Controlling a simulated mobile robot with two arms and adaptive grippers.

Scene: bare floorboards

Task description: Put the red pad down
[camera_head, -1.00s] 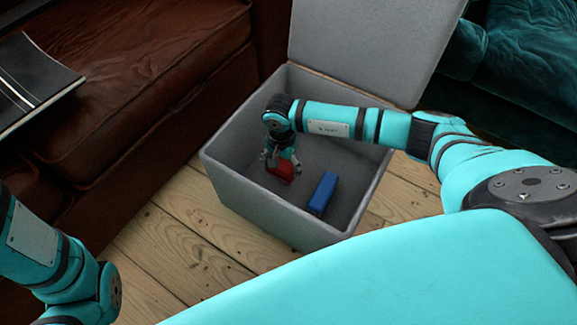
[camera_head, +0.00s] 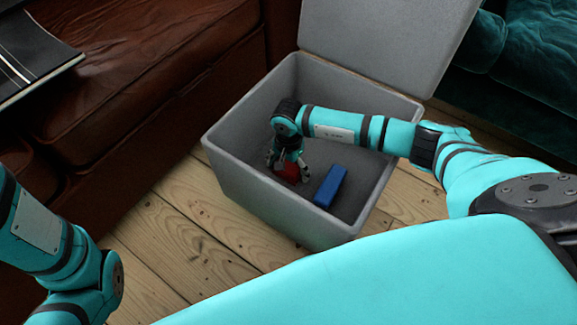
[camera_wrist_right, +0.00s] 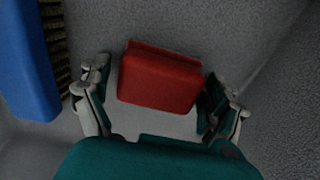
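The red pad (camera_head: 290,172) is inside the grey box (camera_head: 268,205), at the floor of the box, partly hidden by my right gripper in the head view. In the right wrist view the red pad (camera_wrist_right: 158,80) sits between the two fingers of my right gripper (camera_wrist_right: 160,105). My right gripper (camera_head: 289,170) points down into the box. My left gripper is out of view; only my left arm shows at the lower left.
The box lid (camera_head: 390,45) stands open at the back. A brown leather sofa (camera_head: 150,80) and a teal sofa (camera_head: 525,65) flank the box.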

